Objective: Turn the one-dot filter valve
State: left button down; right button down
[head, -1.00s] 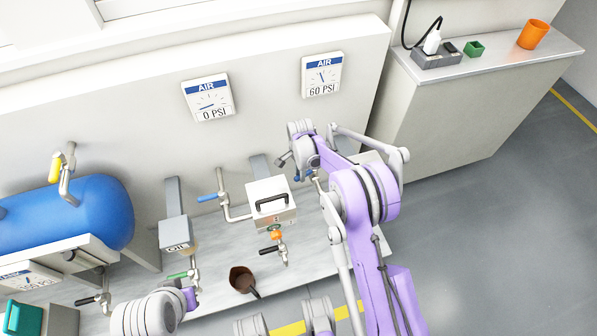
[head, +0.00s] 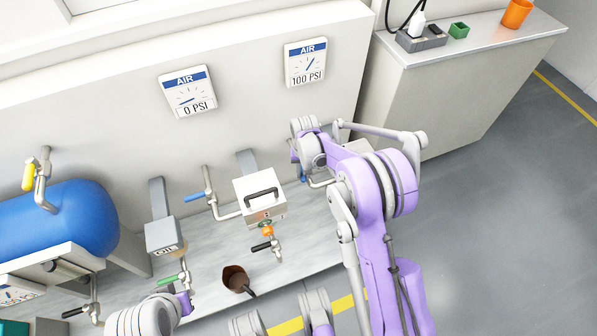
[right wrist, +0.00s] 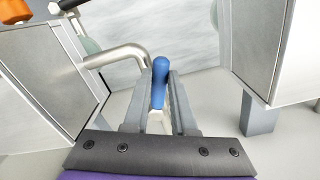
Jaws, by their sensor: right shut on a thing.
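The lever also shows partly in the head view (head: 302,173), to the right of the box, beside a bent metal pipe. My right arm hides most of the gripper in the head view. A second blue lever (head: 195,196) is on the pipe left of the box. My left gripper is not in view.
The right AIR gauge (head: 306,62) reads 100 PSI; the left AIR gauge (head: 188,92) reads 0 PSI. An OIL box (head: 163,234), a brown cup (head: 236,280) and a black-handled valve (head: 265,245) are nearby. A blue tank (head: 70,222) is at left.

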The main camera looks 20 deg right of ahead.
jog(key=shift+s+d+n, duration=0.1)
jog(key=shift+d+n, duration=0.5)
jog(key=shift+n, duration=0.45)
jog(key=shift+s+d+n, duration=0.1)
jog(key=shift+d+n, duration=0.45)
jog(key=shift+n, duration=0.5)
jog(key=c, duration=0.7)
grip_release()
jog(key=shift+r, duration=0.1)
notch_tip(320, 180, up, 11)
jog(key=shift+f+p, duration=0.2)
jog(key=shift+p, duration=0.85)
